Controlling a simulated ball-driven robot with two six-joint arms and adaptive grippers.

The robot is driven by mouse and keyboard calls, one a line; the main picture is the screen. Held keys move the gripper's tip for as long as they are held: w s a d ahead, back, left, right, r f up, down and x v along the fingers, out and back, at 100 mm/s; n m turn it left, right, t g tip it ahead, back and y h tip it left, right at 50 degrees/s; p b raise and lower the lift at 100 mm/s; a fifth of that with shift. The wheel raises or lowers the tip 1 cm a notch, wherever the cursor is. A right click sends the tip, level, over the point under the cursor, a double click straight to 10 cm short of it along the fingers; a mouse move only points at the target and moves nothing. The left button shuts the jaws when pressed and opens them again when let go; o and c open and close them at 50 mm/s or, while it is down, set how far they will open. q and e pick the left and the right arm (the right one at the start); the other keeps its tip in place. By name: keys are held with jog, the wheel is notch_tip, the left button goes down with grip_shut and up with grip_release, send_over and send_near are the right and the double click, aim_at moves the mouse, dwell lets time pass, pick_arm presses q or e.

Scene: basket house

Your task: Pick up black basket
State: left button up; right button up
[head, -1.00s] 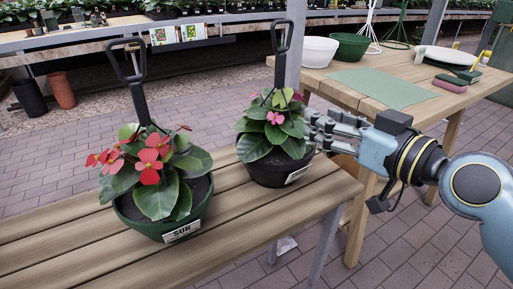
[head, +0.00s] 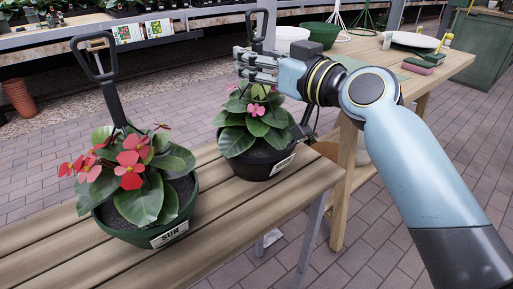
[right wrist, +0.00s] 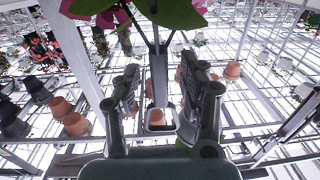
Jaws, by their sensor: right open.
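The black basket (head: 252,165) holds a pink-flowered plant and stands on the wooden bench. Its tall black handle (head: 262,20) rises behind my right gripper (head: 250,65). In the right wrist view, the handle (right wrist: 158,85) shows between the two spread fingers of my right gripper (right wrist: 158,78), with gaps on both sides. The right gripper is open, beside the handle above the plant. A dark green basket (head: 125,232) with red flowers and its own black handle stands to the left on the same bench. My left gripper is not in view.
A second wooden table (head: 440,68) at the upper right holds bowls, a green mat and small blocks. Terracotta pots (head: 18,97) stand on the paved floor at the left. The bench front (head: 240,225) is clear.

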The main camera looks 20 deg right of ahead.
jog(key=shift+c, duration=0.4)
grip_shut()
jog(key=shift+w+r, duration=0.1)
jog(key=shift+r, duration=0.1)
